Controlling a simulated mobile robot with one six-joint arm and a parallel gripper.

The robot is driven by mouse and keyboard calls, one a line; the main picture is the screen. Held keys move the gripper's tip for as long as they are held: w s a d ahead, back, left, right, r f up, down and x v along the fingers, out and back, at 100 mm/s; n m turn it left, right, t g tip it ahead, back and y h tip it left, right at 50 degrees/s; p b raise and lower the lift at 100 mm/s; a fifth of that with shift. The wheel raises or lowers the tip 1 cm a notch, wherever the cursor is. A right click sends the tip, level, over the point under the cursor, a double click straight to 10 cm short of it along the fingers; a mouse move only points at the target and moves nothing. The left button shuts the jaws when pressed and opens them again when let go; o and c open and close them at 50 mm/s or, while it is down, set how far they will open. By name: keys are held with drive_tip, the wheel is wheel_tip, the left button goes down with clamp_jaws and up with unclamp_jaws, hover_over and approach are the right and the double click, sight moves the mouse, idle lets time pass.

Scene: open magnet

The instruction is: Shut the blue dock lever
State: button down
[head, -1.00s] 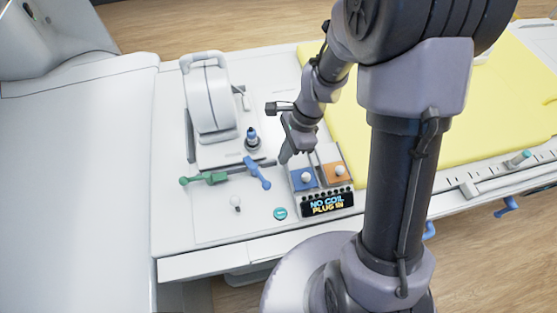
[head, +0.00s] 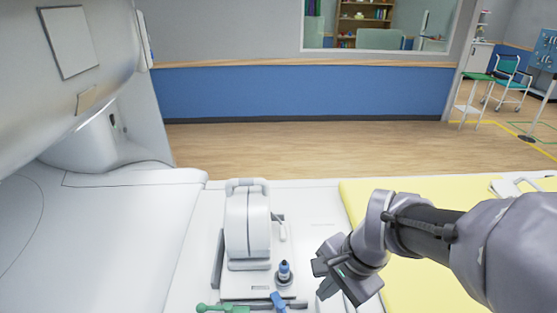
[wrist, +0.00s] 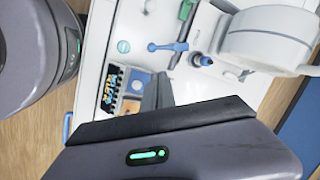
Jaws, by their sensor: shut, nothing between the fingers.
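The blue dock lever (head: 278,301) shows at the bottom edge of the head view, cut off by the frame. In the wrist view the blue lever (wrist: 168,47) lies flat on the white table top, its round end away from the coil. A green lever (head: 220,308) lies left of it in the head view and also shows in the wrist view (wrist: 186,10). My gripper (head: 328,288) is shut and empty, to the right of the blue lever and apart from it. In the wrist view my gripper's body hides much of the lower part.
A white arched coil (head: 248,228) stands behind the levers, with a blue-topped plug (head: 284,270) at its front right. A yellow mat (head: 355,215) lies to the right.

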drive_tip(key=s+r+n+t+b, duration=0.1)
drive_tip(key=s+n+t+b, duration=0.2)
drive_tip(key=s+n+b, duration=0.5)
drive_tip(key=w+d+f+m+g+y+p, duration=0.1)
drive_tip(key=w+d+m+g+p, duration=0.1)
drive_tip(key=w+m+g+p, duration=0.55)
drive_tip(key=w+d+f+m+y+b, duration=0.1)
drive_tip(key=w+d+f+m+y, duration=0.3)
drive_tip(key=w+f, duration=0.55)
drive_tip(key=shift+n+g, duration=0.45)
drive_tip(key=b+x, duration=0.1)
drive_tip(key=x, duration=0.2)
drive_tip(key=b+x, duration=0.2)
drive_tip(key=x, duration=0.1)
drive_tip(key=b+x, duration=0.1)
drive_tip(key=x, duration=0.3)
drive_tip(key=shift+s+d+f, duration=0.2)
drive_tip(key=shift+s+d, duration=0.15)
drive_tip(key=shift+d, duration=0.05)
drive_tip(key=a, duration=0.1)
drive_tip(key=a+b, duration=0.1)
drive_tip(key=s+a+b, duration=0.1)
drive_tip(key=shift+s+a+f, duration=0.1)
drive_tip(key=shift+a+f, duration=0.05)
drive_tip(key=shift+f, duration=0.2)
drive_tip(key=shift+s+a, duration=0.1)
drive_tip(key=shift+a, duration=0.2)
